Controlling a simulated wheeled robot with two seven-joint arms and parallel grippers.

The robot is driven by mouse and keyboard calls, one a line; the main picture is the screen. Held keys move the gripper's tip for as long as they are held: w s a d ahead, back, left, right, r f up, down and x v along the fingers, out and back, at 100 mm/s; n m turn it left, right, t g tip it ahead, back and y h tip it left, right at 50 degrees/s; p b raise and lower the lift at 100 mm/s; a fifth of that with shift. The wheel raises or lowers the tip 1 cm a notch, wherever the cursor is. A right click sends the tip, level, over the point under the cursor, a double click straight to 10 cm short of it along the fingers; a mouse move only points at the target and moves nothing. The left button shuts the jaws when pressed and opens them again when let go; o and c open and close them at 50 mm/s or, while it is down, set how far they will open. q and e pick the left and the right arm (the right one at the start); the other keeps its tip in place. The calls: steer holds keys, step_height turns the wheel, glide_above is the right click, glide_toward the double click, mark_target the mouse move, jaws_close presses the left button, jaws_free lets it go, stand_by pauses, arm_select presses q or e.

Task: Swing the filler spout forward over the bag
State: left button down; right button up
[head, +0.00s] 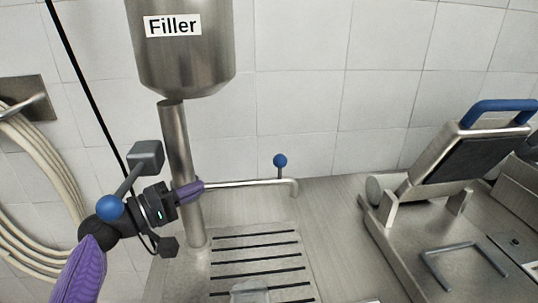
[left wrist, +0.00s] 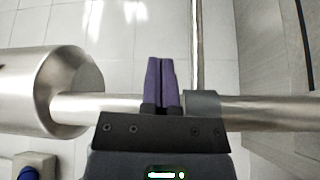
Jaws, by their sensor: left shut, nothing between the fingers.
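The steel filler tank (head: 185,45) stands on an upright post (head: 178,140) at the left of the counter. Its thin spout (head: 245,183) points to the right, along the tiled wall, with a blue ball knob (head: 280,160) near its bent-down tip. My left gripper (head: 200,187) is shut and empty. Its purple fingers overlap the post near the spout's root in the head view. In the left wrist view the shut fingers (left wrist: 161,82) lie beside the spout (left wrist: 197,45) and the collar (left wrist: 203,103), with a gap to the spout. A pale, cut-off shape (head: 250,291), possibly the bag, lies on the grate.
The slotted grate (head: 255,258) lies in front of the post. A steel machine with a raised lid and blue handle (head: 500,105) stands at the right. Hoses (head: 40,190) hang on the left wall. The counter (head: 335,220) between grate and machine is bare.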

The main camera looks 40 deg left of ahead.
mark_target(248, 181)
arm_select(q)
steer(key=w+d+r, duration=0.1)
steer(key=w+d, duration=0.1)
steer(key=w, duration=1.5)
steer(key=shift+w+d, duration=0.3)
steer(key=shift+w, duration=0.1)
arm_select(e)
steer(key=shift+w+r, duration=0.1)
steer(key=shift+w, duration=0.15)
arm_select(q)
steer(key=shift+d, duration=0.1)
